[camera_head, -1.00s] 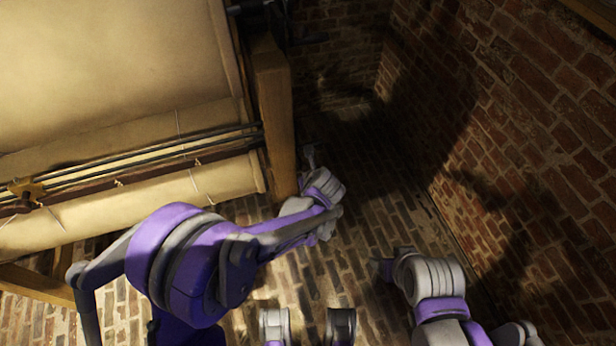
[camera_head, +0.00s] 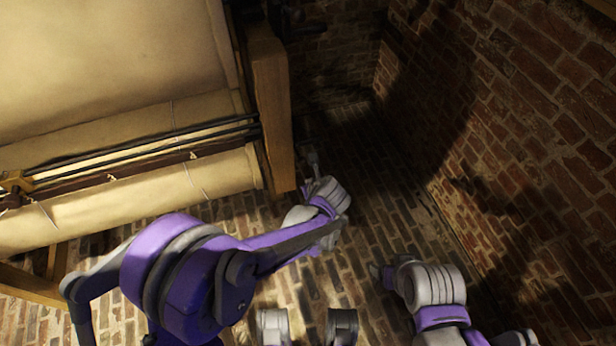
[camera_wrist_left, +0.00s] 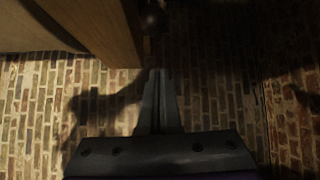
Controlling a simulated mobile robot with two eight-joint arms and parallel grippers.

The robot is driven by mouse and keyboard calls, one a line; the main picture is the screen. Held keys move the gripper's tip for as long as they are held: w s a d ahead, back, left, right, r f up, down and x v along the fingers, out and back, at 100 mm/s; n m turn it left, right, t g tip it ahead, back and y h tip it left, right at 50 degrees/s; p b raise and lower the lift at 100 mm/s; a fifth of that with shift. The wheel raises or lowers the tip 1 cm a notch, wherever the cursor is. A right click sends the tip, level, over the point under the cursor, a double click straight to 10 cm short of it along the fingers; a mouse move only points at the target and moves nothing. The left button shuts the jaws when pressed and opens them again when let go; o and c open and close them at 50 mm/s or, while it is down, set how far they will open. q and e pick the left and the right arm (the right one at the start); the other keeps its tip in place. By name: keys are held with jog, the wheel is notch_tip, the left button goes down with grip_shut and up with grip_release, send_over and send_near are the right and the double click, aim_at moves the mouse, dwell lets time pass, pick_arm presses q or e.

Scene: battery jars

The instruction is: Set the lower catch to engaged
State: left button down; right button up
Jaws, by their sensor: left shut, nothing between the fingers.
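My left gripper (camera_head: 312,160) is low beside the foot of a wooden post (camera_head: 271,115), to the right of it. In the left wrist view its fingers (camera_wrist_left: 160,76) are together and empty. A dark round knob-like part (camera_wrist_left: 152,19) shows just beyond the fingertips, beside the wooden post (camera_wrist_left: 108,28); I cannot tell whether it is the lower catch. It is apart from the fingertips in the picture. No catch can be made out clearly in the head view. My right gripper (camera_head: 377,272) is small and dark at lower right; its jaws cannot be read.
A large frame with pale cloth and a cloth roll (camera_head: 140,200) fills the left, with dark bars (camera_head: 130,152) running to the post. A brick wall (camera_head: 530,130) rises on the right. The brick floor (camera_head: 370,220) between is clear and partly in shadow.

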pick_arm(q)
jog(key=p+v, duration=0.1)
jog(key=v, duration=0.8)
jog(key=shift+w+r+p, duration=0.35)
jog(key=shift+r, duration=0.1)
pick_arm(e)
notch_tip(320, 180, up, 3)
jog(key=shift+w, duration=0.1)
pick_arm(q)
jog(key=shift+a, duration=0.15)
